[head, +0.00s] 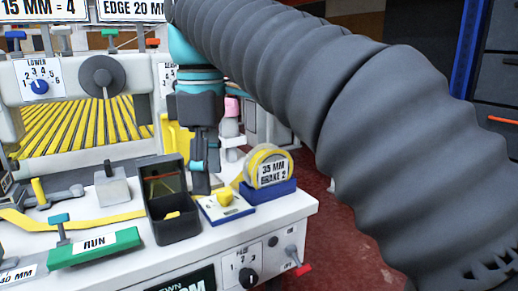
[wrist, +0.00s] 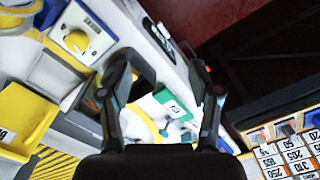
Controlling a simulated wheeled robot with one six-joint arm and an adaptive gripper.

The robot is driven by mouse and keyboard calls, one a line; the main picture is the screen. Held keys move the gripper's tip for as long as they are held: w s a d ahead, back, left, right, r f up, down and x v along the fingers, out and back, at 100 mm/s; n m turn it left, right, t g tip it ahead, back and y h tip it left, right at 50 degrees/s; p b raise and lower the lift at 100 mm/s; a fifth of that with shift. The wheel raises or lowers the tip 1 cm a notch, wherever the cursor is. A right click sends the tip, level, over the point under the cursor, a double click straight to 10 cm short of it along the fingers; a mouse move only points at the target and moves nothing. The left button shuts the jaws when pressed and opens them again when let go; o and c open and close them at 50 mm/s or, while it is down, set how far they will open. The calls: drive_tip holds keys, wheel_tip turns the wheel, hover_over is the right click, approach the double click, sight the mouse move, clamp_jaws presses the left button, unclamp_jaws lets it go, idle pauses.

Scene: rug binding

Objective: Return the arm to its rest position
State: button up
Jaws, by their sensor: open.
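My gripper (head: 200,178) hangs at the end of my arm, pointing down over the right part of the white machine top (head: 295,208). In the head view it is behind the black bin and left of the yellow tape roll, with its lower end partly hidden. In the wrist view my gripper (wrist: 174,82) shows two dark fingers spread apart with nothing between them. A green and white item (wrist: 172,104) shows beyond the gap. My arm, in a ribbed grey sleeve, fills the upper right of the head view.
Close to my gripper stand the black bin (head: 172,228), the tape roll (head: 266,163) marked 35 MM BRAKE 2 and a plate with a yellow knob (head: 226,198). A green RUN bar (head: 95,248) lies at front left. Red floor (head: 345,245) shows right of the machine.

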drive_tip(key=w+a+f+m+t+y, duration=0.1)
drive_tip(key=w+a+f+m, duration=0.25)
drive_tip(key=f, duration=0.25)
drive_tip(key=d+f+m+t, duration=0.2)
drive_tip(key=d+f+m, duration=0.3)
drive_tip(key=d+f, duration=0.15)
drive_tip(key=s+d+f+m+t, duration=0.1)
drive_tip(key=s+d+f+m, duration=0.2)
drive_tip(key=d, duration=0.4)
drive_tip(key=s+d+f+m, duration=0.2)
drive_tip(key=s+d+f, duration=0.3)
drive_tip(key=d, duration=0.1)
drive_tip(key=s+d+f+m+t+h, duration=0.1)
drive_tip(key=s+d+f+m, duration=0.2)
drive_tip(key=d, duration=0.4)
drive_tip(key=shift+s+d+f+m+t, duration=0.35)
drive_tip(key=shift+s+f, duration=0.15)
drive_tip(key=shift+f, duration=0.45)
drive_tip(key=shift+c, duration=0.2)
